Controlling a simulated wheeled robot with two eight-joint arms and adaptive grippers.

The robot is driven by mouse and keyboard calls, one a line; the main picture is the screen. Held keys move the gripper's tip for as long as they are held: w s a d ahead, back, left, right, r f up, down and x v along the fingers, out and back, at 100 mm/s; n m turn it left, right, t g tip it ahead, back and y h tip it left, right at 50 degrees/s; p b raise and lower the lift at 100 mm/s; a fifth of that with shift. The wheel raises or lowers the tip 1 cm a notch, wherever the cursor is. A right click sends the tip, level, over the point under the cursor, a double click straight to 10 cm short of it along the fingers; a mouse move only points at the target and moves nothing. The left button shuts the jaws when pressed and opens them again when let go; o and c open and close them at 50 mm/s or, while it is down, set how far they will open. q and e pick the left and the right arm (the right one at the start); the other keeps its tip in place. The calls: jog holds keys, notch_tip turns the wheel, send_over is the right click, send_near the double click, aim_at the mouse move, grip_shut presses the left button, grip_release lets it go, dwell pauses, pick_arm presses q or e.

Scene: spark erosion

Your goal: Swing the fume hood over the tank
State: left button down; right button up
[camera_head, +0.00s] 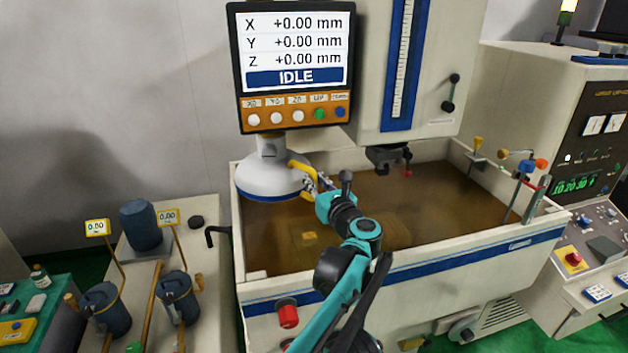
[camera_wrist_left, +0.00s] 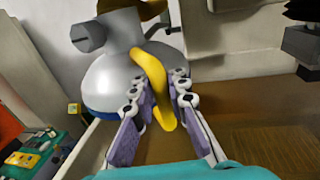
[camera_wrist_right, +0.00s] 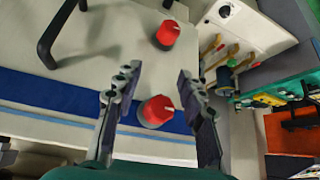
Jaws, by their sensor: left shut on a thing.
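The fume hood (camera_head: 268,178) is a pale grey dome with a blue rim and a yellow handle (camera_head: 301,167). It hangs over the left part of the tank (camera_head: 400,265), which holds brown liquid. My left gripper (camera_head: 314,186) is shut on the yellow handle. The left wrist view shows the hood (camera_wrist_left: 130,78) close up and the handle (camera_wrist_left: 160,90) between the fingers (camera_wrist_left: 160,98). My right gripper (camera_wrist_right: 158,92) shows only in its own wrist view, with its fingers apart and nothing between them, facing a red knob (camera_wrist_right: 157,111) on a panel with a blue stripe.
A display (camera_head: 296,60) reading IDLE hangs above the hood. The machine head (camera_head: 388,155) hangs over the tank right of the hood. Coloured valves (camera_head: 524,166) stand at the tank's right corner. Blue canisters (camera_head: 107,312) stand on a bench at left.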

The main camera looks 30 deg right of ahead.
pick_arm(q)
jog(key=shift+s+d, duration=0.15)
jog(key=shift+d, duration=0.25)
pick_arm(e)
jog(key=shift+d, duration=0.3)
pick_arm(q)
jog(key=shift+a, duration=0.1)
pick_arm(e)
jog(key=shift+a, duration=0.1)
